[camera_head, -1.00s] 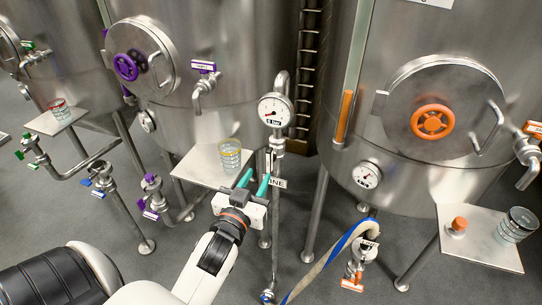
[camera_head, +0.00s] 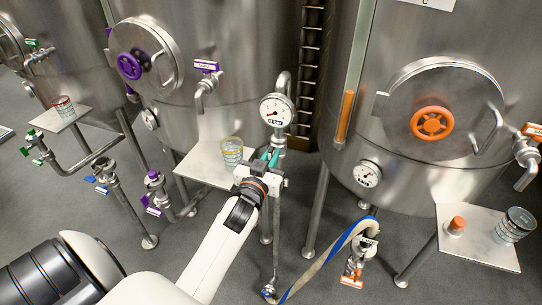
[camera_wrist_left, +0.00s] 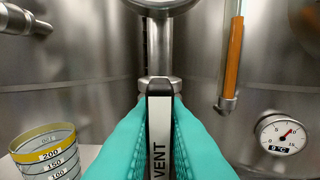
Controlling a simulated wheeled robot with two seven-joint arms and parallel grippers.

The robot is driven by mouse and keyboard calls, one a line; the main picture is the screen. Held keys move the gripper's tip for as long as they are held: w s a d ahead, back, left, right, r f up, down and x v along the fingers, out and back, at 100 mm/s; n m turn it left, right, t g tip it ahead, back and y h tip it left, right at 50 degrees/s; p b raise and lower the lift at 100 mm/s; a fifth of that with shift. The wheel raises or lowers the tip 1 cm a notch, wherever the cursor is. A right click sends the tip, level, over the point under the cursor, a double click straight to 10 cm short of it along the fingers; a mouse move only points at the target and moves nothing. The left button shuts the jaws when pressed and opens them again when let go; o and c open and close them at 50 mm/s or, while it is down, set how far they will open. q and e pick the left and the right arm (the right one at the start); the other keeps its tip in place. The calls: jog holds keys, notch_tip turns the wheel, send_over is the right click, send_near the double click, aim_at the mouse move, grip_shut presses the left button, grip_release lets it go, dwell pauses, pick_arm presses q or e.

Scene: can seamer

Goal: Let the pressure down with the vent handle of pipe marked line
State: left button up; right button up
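The vent handle (camera_wrist_left: 160,130), a white, black-edged lever lettered VENT, stands upright in the left wrist view. My left gripper (camera_head: 270,157) has its teal fingers on both sides of it, and they appear to press against its faces. The steel pipe (camera_head: 277,215) runs down behind the gripper in the head view and also shows behind the handle in the wrist view (camera_wrist_left: 160,45). A round white pressure gauge (camera_head: 277,110) sits on top of this pipe; its needle is too small to read. The pipe's sign is hidden behind my gripper. My right gripper is not in view.
A measuring glass with a yellow rim (camera_head: 232,152) stands on a shelf (camera_head: 203,170) just left of the gripper. A tank with an orange wheel (camera_head: 431,122) and its own gauge (camera_head: 367,172) is at right. A blue-and-white hose (camera_head: 335,247) curves below.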

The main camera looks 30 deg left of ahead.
pick_arm(q)
grip_shut()
jog(key=m+p, duration=0.1)
jog(key=m, duration=0.2)
jog(key=shift+d+m+p, duration=0.2)
jog(key=shift+m+p, duration=0.1)
jog(key=shift+p, duration=0.1)
jog(key=shift+d+m+p, duration=0.1)
jog(key=shift+m+p, duration=0.25)
jog(key=shift+m, duration=0.85)
jog(key=shift+w+d+f+m, duration=0.1)
jog(key=shift+f+m, duration=0.05)
jog(key=shift+m, duration=1.15)
